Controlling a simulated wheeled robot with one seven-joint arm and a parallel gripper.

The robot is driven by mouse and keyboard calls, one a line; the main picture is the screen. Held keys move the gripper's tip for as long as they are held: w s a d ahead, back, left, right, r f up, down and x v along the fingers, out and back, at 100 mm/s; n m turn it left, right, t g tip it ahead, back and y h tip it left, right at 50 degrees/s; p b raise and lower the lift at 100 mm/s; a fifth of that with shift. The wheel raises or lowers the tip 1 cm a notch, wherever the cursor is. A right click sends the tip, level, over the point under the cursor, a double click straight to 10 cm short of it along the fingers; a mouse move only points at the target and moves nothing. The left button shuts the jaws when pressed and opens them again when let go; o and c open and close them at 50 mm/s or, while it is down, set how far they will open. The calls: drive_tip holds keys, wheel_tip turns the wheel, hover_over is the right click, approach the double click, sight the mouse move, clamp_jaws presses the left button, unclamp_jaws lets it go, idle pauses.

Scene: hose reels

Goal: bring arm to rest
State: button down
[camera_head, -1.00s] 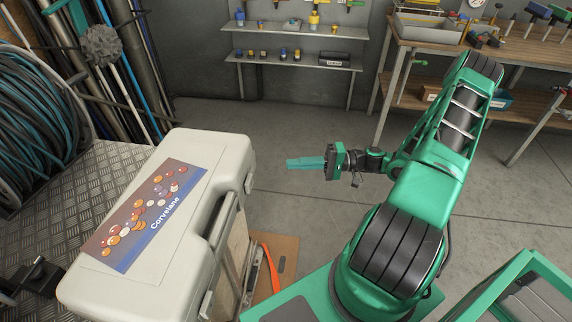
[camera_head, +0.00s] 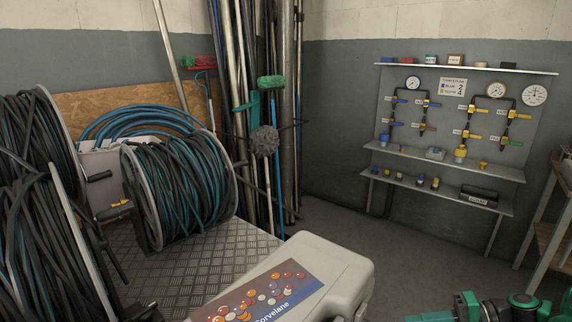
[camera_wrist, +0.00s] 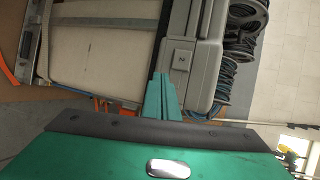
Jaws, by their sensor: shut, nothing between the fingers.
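My gripper (camera_wrist: 160,95) shows in the wrist view with its teal fingers together and nothing between them. In the head view only a part of my gripper (camera_head: 432,317) shows at the bottom edge, right of the centre, with the rest of the arm cut off by the frame. The fingers are in free air, to the right of the grey Corvelane case (camera_head: 335,268). In the wrist view the side of a grey case (camera_wrist: 204,60) lies beyond the fingertips, apart from them as far as I can tell.
Hose reels (camera_head: 180,190) stand on a chequered metal platform (camera_head: 225,250) at the left. Poles and brushes lean in the back corner. A gauge panel (camera_head: 455,110) with shelves (camera_head: 440,192) is on the back wall at right. The floor (camera_head: 395,245) before it is clear.

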drive_tip(key=s+d+r+m+g+h, duration=0.1)
drive_tip(key=s+d+r+h, duration=0.1)
drive_tip(key=s+r+h, duration=0.5)
drive_tip(key=s+d+r+m+g+h, duration=0.1)
drive_tip(key=s+r+h, duration=0.5)
drive_tip(key=s+r, duration=0.8)
drive_tip(key=shift+s+d+m+g+h, duration=0.4)
drive_tip(key=shift+d+g, duration=0.2)
drive_tip(key=shift+d, duration=0.6)
